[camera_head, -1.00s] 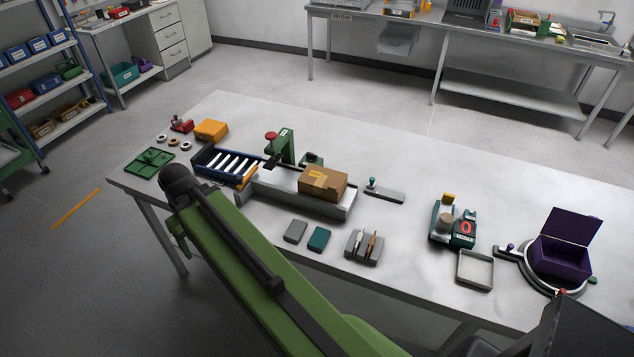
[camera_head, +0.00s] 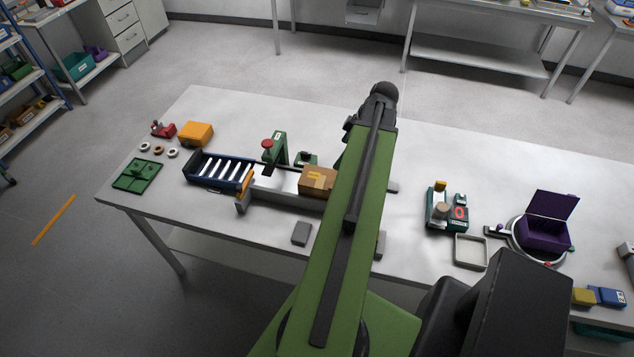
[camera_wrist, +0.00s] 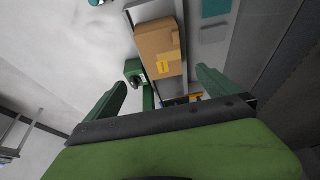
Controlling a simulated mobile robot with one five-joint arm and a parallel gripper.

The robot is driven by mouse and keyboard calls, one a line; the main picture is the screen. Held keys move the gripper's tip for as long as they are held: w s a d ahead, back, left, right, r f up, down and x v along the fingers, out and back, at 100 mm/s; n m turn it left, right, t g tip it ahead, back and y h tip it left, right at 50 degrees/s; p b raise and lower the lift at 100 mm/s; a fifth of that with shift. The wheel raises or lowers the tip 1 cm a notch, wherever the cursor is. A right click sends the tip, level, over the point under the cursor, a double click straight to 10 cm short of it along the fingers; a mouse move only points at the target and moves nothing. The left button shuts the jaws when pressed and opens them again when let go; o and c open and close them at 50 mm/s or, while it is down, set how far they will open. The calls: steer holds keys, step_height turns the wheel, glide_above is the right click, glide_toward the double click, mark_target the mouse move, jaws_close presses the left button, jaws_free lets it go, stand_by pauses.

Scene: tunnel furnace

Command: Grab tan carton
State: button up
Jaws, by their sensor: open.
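The tan carton (camera_head: 316,181) is a closed cardboard box with a yellow label. It lies on the light grey conveyor (camera_head: 284,195) on the table, and my green arm hides its right side in the head view. In the wrist view the carton (camera_wrist: 157,47) lies ahead of my fingers, a little left of the middle. My gripper (camera_wrist: 162,92) is open, with its two green fingers spread wide and nothing between them touching. The carton is apart from both fingers. In the head view the fingers are hidden behind my arm.
A green press with a red knob (camera_head: 267,144) stands just behind the conveyor. A blue roller tray (camera_head: 218,171) adjoins its left end. A grey block (camera_head: 301,233) lies in front. At right are a teal device (camera_head: 446,207), a square tray (camera_head: 470,252) and a purple box (camera_head: 545,234).

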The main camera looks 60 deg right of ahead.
steer(key=b, duration=1.1)
glide_toward(322, 178)
steer(key=x, duration=0.5)
steer(key=shift+d+f, duration=0.1)
steer(key=shift+d, duration=0.15)
steer(key=shift+w+f, duration=0.2)
steer(key=shift+f, duration=0.05)
steer(key=b+x, duration=0.5)
steer(key=shift+s+a+f, duration=0.1)
steer(key=shift+a+f, duration=0.05)
steer(key=shift+a, duration=0.05)
steer(key=c, duration=1.1)
steer(key=shift+r, duration=0.25)
